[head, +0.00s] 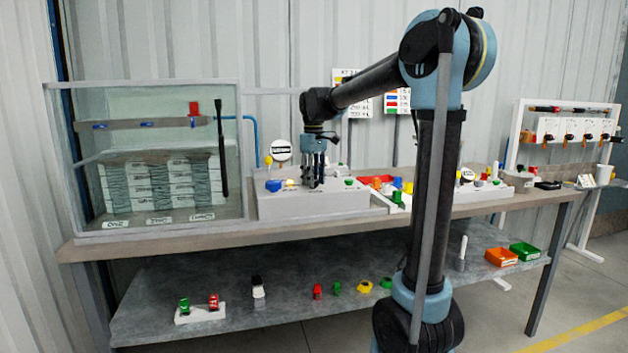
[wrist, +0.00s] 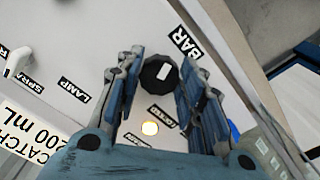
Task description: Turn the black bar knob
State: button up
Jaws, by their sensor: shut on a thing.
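The black bar knob (wrist: 158,73) shows in the wrist view as a dark round knob with a white mark on its top, next to the BAR label on a light panel. My gripper (wrist: 160,66) has its blue-grey fingers on both sides of the knob and is shut on it. In the head view my gripper (head: 314,172) points down onto the top of the grey control box (head: 330,203) on the bench. There the knob is hidden by the fingers.
A blue mushroom button (head: 273,185) and a green button (head: 349,182) flank my gripper on the box. A glass tank (head: 232,150) stands close at left. Red and yellow bins lie to the right.

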jog(key=m, duration=0.4)
jog(key=shift+w, duration=0.1)
jog(key=shift+a+m, duration=0.1)
jog(key=shift+m, duration=2)
jog(key=o, duration=1.1)
jog(key=shift+c, duration=0.2)
jog(key=shift+r, duration=0.1)
notch_tip(320, 180, up, 12)
